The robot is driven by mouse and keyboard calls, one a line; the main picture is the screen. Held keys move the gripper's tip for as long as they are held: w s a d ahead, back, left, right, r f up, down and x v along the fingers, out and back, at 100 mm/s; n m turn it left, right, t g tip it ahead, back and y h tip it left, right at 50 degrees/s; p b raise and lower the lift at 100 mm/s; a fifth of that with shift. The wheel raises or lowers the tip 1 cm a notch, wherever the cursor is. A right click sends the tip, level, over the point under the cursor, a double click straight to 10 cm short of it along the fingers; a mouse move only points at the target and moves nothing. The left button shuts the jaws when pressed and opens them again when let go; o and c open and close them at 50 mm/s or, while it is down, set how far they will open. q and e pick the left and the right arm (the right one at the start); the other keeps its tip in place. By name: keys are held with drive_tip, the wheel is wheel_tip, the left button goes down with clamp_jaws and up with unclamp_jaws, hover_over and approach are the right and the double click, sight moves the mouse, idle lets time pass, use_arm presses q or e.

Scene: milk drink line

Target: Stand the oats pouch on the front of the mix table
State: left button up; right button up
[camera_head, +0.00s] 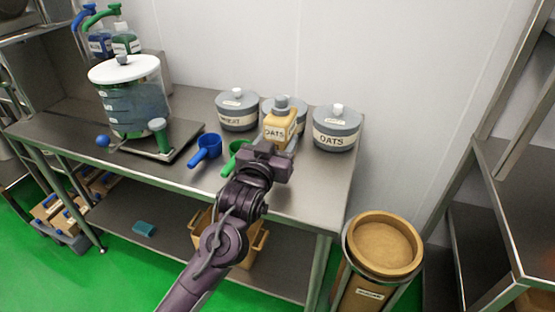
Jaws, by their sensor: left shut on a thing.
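The oats pouch (279,127) is tan with a grey cap and a white OATS label. It is upright above the steel mix table (305,190), towards the table's right part, in front of the middle grey canister. My left gripper (273,150) is shut on the pouch from the near side; its fingers are partly hidden by the wrist. I cannot tell whether the pouch's base touches the table top. My right gripper is not in view.
Grey canisters, one marked OATS (335,130) and one marked WHEAT (237,112), stand along the wall. A blue scoop (206,149) and a green scoop (229,163) lie left of the gripper. A clear mixing vessel (137,105) stands left. The table's front right is bare.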

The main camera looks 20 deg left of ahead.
use_arm(q)
drive_tip(key=shift+f, duration=0.55)
wheel_tip(320, 180, down, 4)
drive_tip(key=shift+r, duration=0.15)
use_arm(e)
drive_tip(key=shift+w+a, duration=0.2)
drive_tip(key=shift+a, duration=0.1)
use_arm(q)
drive_tip(key=o, duration=0.9)
drive_tip(key=shift+f, duration=0.2)
drive_tip(key=o, duration=0.5)
drive_tip(key=shift+s+r, duration=0.1)
drive_tip(key=shift+r, duration=0.05)
